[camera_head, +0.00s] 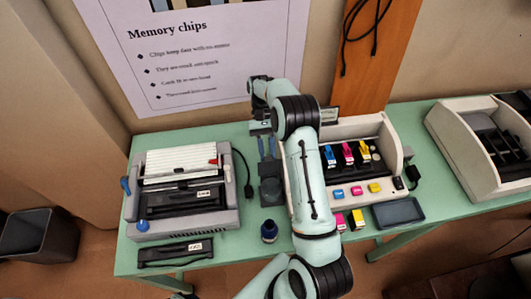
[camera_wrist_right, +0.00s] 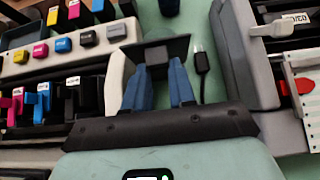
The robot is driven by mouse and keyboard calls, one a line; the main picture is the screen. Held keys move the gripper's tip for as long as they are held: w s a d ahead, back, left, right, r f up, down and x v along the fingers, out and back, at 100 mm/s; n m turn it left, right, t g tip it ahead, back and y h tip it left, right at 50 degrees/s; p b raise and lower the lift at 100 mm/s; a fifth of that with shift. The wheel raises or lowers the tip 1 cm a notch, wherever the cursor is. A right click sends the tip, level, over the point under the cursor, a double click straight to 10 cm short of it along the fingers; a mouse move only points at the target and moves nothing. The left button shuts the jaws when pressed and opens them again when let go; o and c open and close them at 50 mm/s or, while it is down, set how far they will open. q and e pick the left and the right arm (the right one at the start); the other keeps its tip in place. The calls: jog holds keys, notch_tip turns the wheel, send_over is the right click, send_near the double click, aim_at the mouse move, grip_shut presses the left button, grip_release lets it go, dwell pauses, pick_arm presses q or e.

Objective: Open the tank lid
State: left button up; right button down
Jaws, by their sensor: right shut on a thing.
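My right gripper (camera_head: 267,156) reaches down between the two machines. Its blue fingers, in the wrist view (camera_wrist_right: 157,68), are shut on a dark flat piece (camera_head: 270,190) with a grey square, also in the wrist view (camera_wrist_right: 155,54). I cannot tell whether this piece is the tank lid. The tank printer (camera_head: 383,131) stands to the right in the head view, with cyan, magenta and yellow upright parts inside. My arm hides its left side. A pale edge (camera_wrist_right: 117,75) stands beside the fingers in the wrist view. My left gripper is not in view.
A grey machine with white paper (camera_head: 192,215) stands at the left. A dark blue bottle (camera_head: 269,231) stands near the table's front. Small yellow and magenta blocks (camera_head: 356,218) and a dark screen (camera_head: 398,213) lie in front of the printer. Black plugs and a loose cable lie nearby.

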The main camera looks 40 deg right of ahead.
jog(key=shift+f+g, duration=0.4)
jog(key=shift+f, duration=0.1)
